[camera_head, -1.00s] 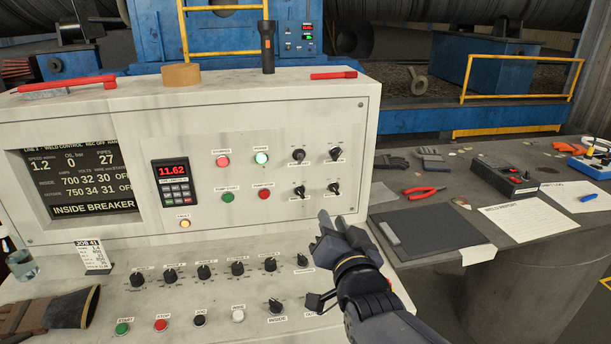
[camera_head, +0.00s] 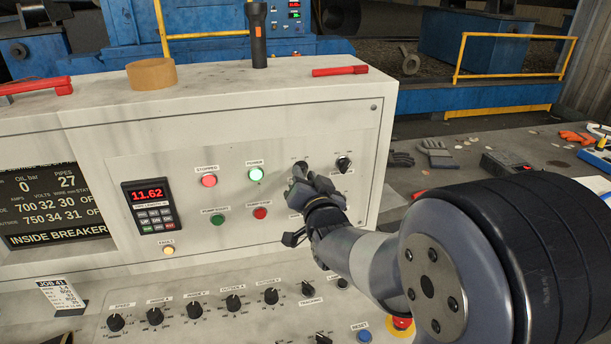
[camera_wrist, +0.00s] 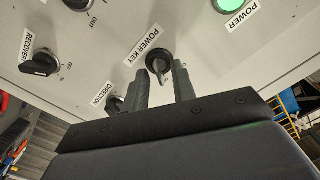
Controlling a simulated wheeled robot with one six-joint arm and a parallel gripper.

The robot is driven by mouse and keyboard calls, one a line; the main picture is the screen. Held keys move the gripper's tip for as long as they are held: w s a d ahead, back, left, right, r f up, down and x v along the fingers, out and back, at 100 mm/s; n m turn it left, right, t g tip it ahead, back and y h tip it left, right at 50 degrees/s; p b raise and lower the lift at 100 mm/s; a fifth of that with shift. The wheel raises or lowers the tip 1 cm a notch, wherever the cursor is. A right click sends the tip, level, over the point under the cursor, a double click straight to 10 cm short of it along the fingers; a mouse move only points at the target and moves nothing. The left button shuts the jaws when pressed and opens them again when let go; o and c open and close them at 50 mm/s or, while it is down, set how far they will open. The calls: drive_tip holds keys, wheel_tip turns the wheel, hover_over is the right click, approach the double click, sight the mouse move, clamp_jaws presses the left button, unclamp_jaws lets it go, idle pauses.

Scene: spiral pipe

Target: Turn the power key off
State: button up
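The power key (camera_wrist: 158,62) is a round black switch with a lever grip on the panel, labelled POWER KEY in the wrist view. In the head view its upper edge (camera_head: 301,165) shows just above my gripper (camera_head: 300,180). In the wrist view the two grey fingers of my gripper (camera_wrist: 161,70) stand on either side of the key's grip, with gaps showing between them and it. The gripper is open around the key; firm contact is not visible. The green power lamp (camera_head: 255,175) is lit and also shows in the wrist view (camera_wrist: 234,5).
A red lamp (camera_head: 209,181), a keypad display (camera_head: 148,195) and pump buttons are to the left. A bench (camera_head: 470,165) with gloves is at right.

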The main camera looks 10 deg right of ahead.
clamp_jaws()
idle(0.3)
drive_tip(key=shift+f+n+b, duration=0.15)
drive_tip(key=shift+n+b, duration=0.25)
drive_tip(key=shift+b, duration=0.25)
drive_tip(key=shift+a+n+b, duration=0.15)
drive_tip(key=shift+n+b, duration=5.05)
drive_tip(key=shift+n, duration=0.3)
drive_tip(key=shift+c, duration=2.4)
unclamp_jaws()
drive_tip(key=o, duration=0.5)
